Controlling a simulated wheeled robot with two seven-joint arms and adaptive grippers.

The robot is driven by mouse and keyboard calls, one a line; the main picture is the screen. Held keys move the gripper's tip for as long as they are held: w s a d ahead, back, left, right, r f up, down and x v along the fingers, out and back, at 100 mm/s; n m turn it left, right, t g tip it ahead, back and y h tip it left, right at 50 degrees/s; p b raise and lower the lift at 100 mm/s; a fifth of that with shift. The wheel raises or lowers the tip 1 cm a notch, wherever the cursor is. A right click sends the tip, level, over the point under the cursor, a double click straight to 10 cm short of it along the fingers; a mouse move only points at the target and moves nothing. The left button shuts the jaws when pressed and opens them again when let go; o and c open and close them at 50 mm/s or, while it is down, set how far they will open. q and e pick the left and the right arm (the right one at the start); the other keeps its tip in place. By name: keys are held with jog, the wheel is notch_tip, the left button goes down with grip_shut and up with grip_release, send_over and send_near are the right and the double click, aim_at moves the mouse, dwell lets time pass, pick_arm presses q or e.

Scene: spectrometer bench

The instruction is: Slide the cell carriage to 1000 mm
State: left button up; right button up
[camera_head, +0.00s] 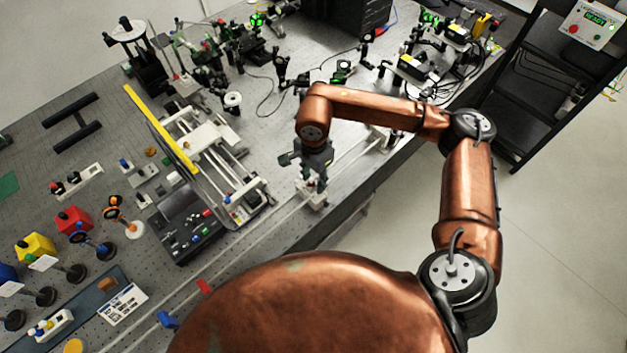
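A long pale rail (268,237) runs along the bench's front edge, from lower left to upper right. A small whitish carriage (314,201) sits on it near the middle; it seems to be the cell carriage. My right gripper (316,184) points down right over this carriage, its fingers at or touching the top. The fingers are small and partly merge with the carriage, so I cannot tell whether they grip it. Scale marks on the rail are too small to read. My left gripper is not in view.
A red piece (205,286) and a blue piece (167,320) are along the rail at lower left. A dark control box (190,225) stands behind the rail. Several optics mounts crowd the back. A black shelf rack (530,95) stands beyond clear floor at right.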

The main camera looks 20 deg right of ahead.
notch_tip(320, 180, up, 11)
dwell(0.3)
jog(key=shift+a+f, duration=0.1)
dwell(0.4)
